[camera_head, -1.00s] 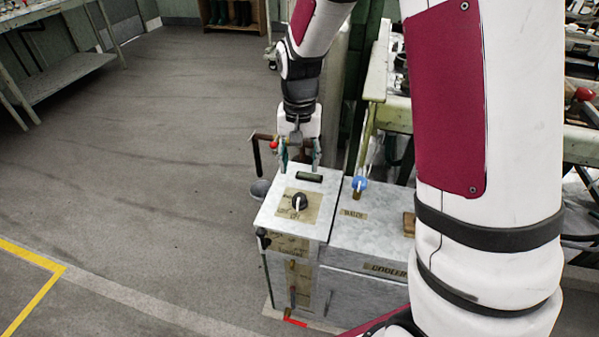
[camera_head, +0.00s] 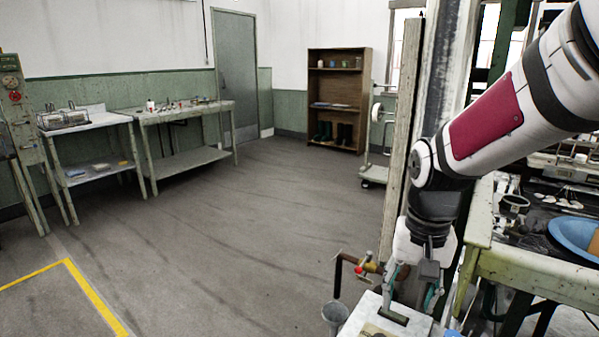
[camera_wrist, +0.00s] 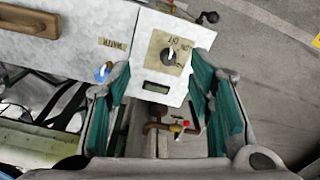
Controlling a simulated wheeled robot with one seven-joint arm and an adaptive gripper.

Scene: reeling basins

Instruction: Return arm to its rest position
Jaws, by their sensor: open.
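My gripper (camera_head: 411,290) hangs fingers down at the lower right of the head view, over the top of a pale metal cabinet (camera_head: 398,328). Its two teal-padded fingers stand wide apart. The wrist view shows the gripper (camera_wrist: 160,72) open with nothing held between the fingers. Beyond the fingertips, that view shows the cabinet top with a black knob (camera_wrist: 169,54) marked on and off and a dark display slot (camera_wrist: 156,87). I cannot tell the exact gap between fingertips and cabinet.
A copper pipe with a red valve (camera_head: 361,268) and a grey funnel (camera_head: 335,314) are just left of the gripper. A wooden post (camera_head: 400,140) stands close behind my arm. A green bench (camera_head: 535,270) with a blue basin (camera_head: 574,238) is at right.

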